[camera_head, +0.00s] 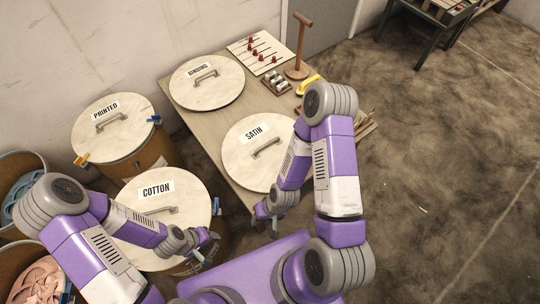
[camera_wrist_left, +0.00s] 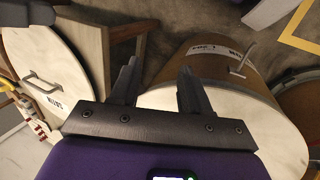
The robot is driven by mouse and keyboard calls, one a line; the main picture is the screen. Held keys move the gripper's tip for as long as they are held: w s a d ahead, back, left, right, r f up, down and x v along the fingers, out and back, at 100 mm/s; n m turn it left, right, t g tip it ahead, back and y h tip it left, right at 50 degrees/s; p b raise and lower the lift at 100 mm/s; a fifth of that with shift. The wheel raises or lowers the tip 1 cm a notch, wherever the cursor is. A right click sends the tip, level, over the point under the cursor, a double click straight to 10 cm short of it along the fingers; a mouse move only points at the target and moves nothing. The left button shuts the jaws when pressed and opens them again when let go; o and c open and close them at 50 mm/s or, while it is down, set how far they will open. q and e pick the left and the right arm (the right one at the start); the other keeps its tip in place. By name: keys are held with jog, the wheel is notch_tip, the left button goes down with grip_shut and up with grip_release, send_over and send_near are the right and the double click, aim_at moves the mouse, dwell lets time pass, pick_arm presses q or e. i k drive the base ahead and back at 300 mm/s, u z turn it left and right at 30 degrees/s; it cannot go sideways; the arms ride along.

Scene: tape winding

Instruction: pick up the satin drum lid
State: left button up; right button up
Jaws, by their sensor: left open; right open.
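The satin drum lid (camera_head: 240,165) is a pale round disc with a "SATIN" label and a grey bar handle (camera_head: 267,148). It lies flat on the wooden table, its right side partly hidden by my right arm. My right gripper (camera_head: 268,217) is open, near the table's front edge and below the lid in the picture, apart from its handle. My left gripper (camera_head: 200,246) is open and empty beside the cotton lid (camera_head: 140,190). In the left wrist view its two fingers (camera_wrist_left: 157,88) are spread, with a pale lid and brown drum (camera_wrist_left: 200,65) beyond them.
The binding lid (camera_head: 207,92) lies on the table (camera_head: 195,122) behind the satin lid. A pegged board (camera_head: 258,52), wooden stand (camera_head: 299,45) and yellow tool (camera_head: 308,84) are at the back. The printed lid (camera_head: 112,138) tops a drum at left.

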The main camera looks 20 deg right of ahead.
aim_at(254, 150)
jog(key=k, duration=0.4)
jog(key=u, duration=3.2)
jog(key=k, duration=1.9)
jog(key=z, duration=1.7)
jog(key=i, duration=1)
